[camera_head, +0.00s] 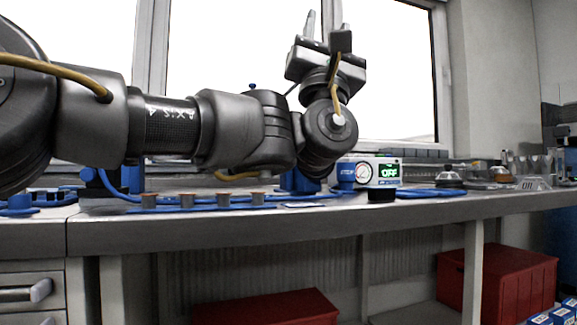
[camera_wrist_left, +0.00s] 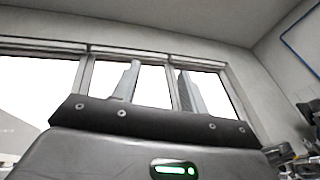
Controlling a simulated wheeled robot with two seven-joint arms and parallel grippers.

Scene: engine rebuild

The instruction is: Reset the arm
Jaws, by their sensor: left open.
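My left arm comes in from the left in the head view and stretches across above the workbench. Its gripper (camera_head: 325,30) points up in front of the window, above the bench. The gripper is open and empty. In the left wrist view the two fingers (camera_wrist_left: 155,82) stand apart with only window and wall behind them. My right gripper is in neither view.
The workbench (camera_head: 420,208) runs below the arm. A row of small metal cylinders (camera_head: 223,199) and a gauge box reading OFF (camera_head: 368,173) stand on it. Glass vessels (camera_head: 527,165) stand at the right. Red boxes (camera_head: 495,280) sit beneath. The space around the raised gripper is clear.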

